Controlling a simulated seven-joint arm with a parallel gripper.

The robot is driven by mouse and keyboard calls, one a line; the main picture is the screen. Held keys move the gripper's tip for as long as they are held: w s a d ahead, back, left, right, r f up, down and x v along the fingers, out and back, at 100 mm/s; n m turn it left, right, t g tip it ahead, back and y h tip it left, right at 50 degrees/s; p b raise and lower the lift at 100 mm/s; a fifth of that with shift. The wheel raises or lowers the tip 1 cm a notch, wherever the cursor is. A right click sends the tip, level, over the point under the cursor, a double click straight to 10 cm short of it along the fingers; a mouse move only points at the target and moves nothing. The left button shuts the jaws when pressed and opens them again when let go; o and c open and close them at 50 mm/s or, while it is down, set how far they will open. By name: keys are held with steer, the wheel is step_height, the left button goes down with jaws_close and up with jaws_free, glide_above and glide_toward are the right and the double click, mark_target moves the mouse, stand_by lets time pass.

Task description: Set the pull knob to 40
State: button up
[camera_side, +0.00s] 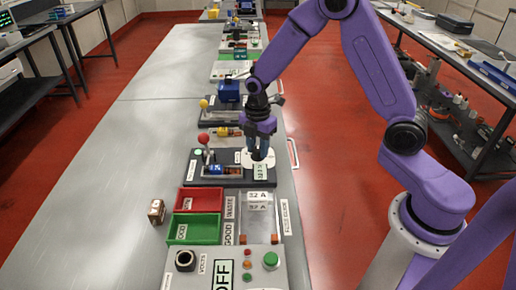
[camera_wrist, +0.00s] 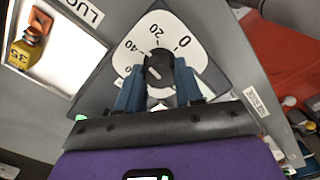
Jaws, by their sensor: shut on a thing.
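The pull knob (camera_wrist: 158,66) is dark and round, and it stands in the middle of a white dial plate (camera_wrist: 185,22) marked 0, 20 and 40 in the wrist view. A small pale mark shows on the knob's lower left, but I cannot tell exactly which value it points at. My gripper (camera_wrist: 159,82) is shut on the knob, with one blue finger on each side. In the side view my gripper (camera_side: 258,152) reaches straight down onto the white dial plate (camera_side: 246,160), and the fingers mostly hide the knob.
A red-topped lever (camera_side: 204,138) stands left of the dial. A small greenish display (camera_side: 260,171) sits in front of it. Red (camera_side: 196,200) and green (camera_side: 194,230) bins are nearer the camera. A small brown block (camera_side: 157,211) lies on the bare bench at left.

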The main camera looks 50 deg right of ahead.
mark_target(258, 149)
stand_by(0.3)
steer(key=shift+a+n, duration=0.1)
steer(key=shift+n, duration=1.4)
steer(key=o, duration=0.9)
steer(key=shift+r, duration=0.1)
steer(key=shift+r, duration=1.65)
